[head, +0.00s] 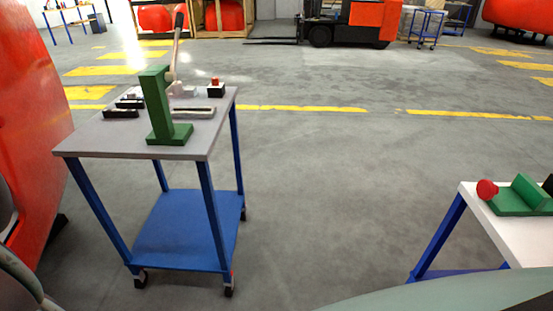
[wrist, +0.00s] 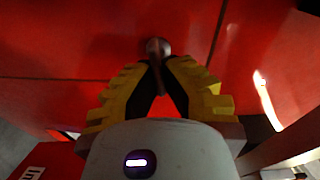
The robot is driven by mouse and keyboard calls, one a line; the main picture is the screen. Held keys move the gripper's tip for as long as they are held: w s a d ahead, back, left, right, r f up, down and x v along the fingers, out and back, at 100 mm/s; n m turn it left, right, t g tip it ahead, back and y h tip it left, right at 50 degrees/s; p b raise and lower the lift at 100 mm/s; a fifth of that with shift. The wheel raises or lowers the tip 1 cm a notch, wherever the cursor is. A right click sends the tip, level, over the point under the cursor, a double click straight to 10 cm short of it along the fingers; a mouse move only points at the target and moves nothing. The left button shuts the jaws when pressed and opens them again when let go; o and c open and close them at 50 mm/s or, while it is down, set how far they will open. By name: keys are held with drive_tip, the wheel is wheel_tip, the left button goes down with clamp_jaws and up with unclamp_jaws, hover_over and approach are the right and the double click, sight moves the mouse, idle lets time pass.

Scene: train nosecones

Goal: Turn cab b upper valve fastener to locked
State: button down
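In the wrist view, a small round metallic fastener (wrist: 158,47) stands out from a red panel (wrist: 75,35) near the top centre. I cannot read any label that names it as the cab b upper valve fastener, nor tell if it is locked. My gripper (wrist: 160,63) has yellow fingers with black pads. The fingers converge at the fastener and their tips appear closed on its sides. The fingertips hide part of its shank. The head view shows neither the gripper nor the fastener.
In the head view, a red curved body (head: 30,110) fills the left edge. A grey-topped cart (head: 90,140) with a green lever press (head: 160,105) stands beside it. A white-topped table (head: 490,220) is at right. The floor between (head: 320,190) is clear. Dark panel seams cross the wrist view.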

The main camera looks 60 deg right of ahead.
drive_tip(key=shift+d+f+m+b, duration=0.15)
drive_tip(key=shift+m+b, duration=0.3)
drive_tip(key=shift+m, duration=0.45)
drive_tip(key=c, duration=1.1)
unclamp_jaws()
drive_tip(key=v, duration=1.1)
drive_tip(key=shift+s+d, duration=0.25)
drive_tip(key=shift+s, duration=0.1)
